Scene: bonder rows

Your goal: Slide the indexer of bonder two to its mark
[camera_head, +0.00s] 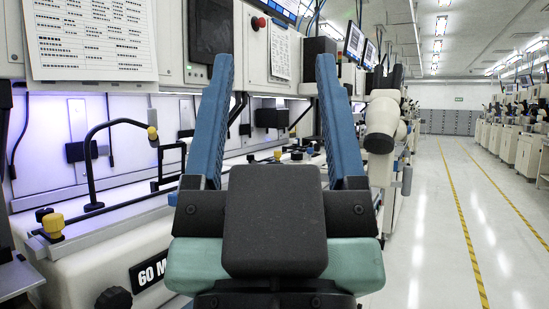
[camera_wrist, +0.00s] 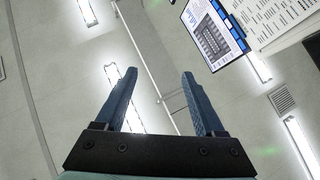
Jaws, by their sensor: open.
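My gripper (camera_head: 275,58) stands upright, close in the head view. Its two blue fingers are wide apart with nothing held between them. In the wrist view my gripper (camera_wrist: 159,73) is also open and empty, with the ceiling behind it. A row of bonders runs along the left in the head view. The nearest bonder (camera_head: 100,262) has a yellow knob (camera_head: 53,224) and a bent black arm (camera_head: 92,160) with a yellow tip. I cannot tell which machine is bonder two, nor make out its indexer or mark. My gripper hides part of the row.
A white aisle floor (camera_head: 420,245) with yellow lines (camera_head: 466,225) is clear on the right. Another machine row (camera_head: 528,150) stands beyond it. A pale rounded machine part (camera_head: 384,118) juts out right of my gripper. The wrist view shows a screen (camera_wrist: 212,35) and ceiling lights.

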